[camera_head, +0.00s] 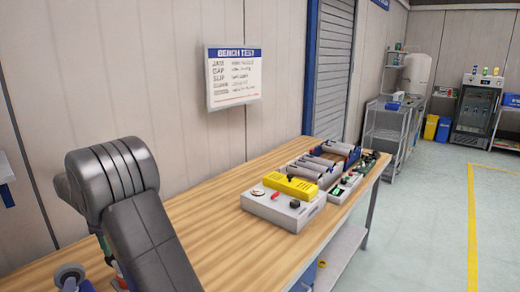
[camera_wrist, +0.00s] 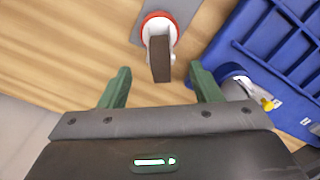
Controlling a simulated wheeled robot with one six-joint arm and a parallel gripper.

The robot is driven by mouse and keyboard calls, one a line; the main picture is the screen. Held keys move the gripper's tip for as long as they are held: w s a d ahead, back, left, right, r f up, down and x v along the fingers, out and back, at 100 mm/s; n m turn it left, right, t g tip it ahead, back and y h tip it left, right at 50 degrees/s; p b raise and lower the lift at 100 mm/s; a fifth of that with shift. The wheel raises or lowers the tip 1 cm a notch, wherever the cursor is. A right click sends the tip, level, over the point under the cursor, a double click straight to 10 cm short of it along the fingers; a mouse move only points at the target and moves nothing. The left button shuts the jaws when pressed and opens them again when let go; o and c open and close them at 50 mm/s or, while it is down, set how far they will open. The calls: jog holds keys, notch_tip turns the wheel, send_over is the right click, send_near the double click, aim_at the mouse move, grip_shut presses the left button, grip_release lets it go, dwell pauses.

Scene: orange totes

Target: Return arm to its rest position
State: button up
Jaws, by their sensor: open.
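My gripper (camera_wrist: 160,90) shows in the wrist view with its two green fingers spread apart. It is open, with nothing held between the fingers. Just beyond the fingertips is a caster-like part (camera_wrist: 158,45) with a dark wheel, a white bracket and a red ring. Wood bench surface (camera_wrist: 60,50) lies below. In the head view my dark grey arm is bent over the left part of the bench (camera_head: 210,225), and my gripper is not clearly visible there.
A blue tote (camera_wrist: 275,50) lies right of the gripper, with a blue and grey caster (camera_wrist: 235,80) beside the right finger. A grey test box with a yellow top (camera_head: 290,187) and other devices (camera_head: 345,185) stand on the bench's right end. A sign (camera_head: 234,75) hangs on the wall.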

notch_tip(320, 180, down, 7)
jog(key=shift+p, duration=0.4)
jog(key=shift+r+p, duration=0.2)
jog(key=shift+p, duration=0.2)
notch_tip(320, 180, up, 8)
jog(key=p, duration=0.4)
jog(key=shift+f, duration=0.25)
